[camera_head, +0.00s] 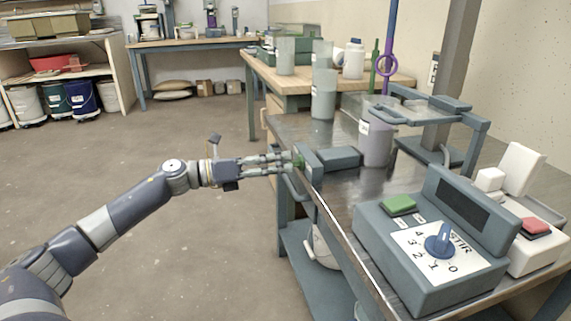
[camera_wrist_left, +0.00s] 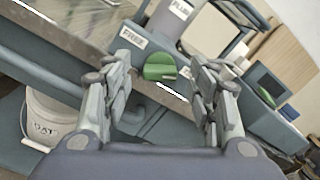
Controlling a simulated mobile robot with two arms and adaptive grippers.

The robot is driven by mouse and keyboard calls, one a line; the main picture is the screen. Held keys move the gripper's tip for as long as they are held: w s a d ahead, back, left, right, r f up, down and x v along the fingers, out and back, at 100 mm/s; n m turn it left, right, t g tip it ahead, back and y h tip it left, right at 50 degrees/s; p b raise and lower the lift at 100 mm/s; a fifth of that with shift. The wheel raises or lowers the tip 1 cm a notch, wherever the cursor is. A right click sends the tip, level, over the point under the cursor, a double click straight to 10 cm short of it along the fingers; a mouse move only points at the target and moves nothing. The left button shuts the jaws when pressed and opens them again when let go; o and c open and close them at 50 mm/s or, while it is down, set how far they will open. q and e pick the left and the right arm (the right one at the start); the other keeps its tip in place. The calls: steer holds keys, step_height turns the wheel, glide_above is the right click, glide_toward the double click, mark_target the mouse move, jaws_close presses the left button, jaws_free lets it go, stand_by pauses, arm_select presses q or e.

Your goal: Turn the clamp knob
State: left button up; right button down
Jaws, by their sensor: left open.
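The clamp knob is a green knob (camera_wrist_left: 160,67) on the clamp block at the table's edge. In the left wrist view it sits between my open left fingers, a little beyond their tips, with a label reading "FREE" beside it. In the head view the green knob (camera_head: 298,163) shows small at the tips of my left gripper (camera_head: 272,162). The left gripper also shows in the left wrist view (camera_wrist_left: 160,85), with a gap on both sides of the knob. I cannot tell whether any finger touches it. My right gripper is not in view.
A control box (camera_head: 430,240) with a blue dial and green button stands at the front right of the metal table. A grey translucent container (camera_head: 377,140) stands behind the clamp. A white bucket (camera_wrist_left: 48,120) is below the table. The floor left of the table is clear.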

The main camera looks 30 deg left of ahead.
arm_select(q)
steer(key=shift+x, duration=1.1)
steer(key=c, duration=1.1)
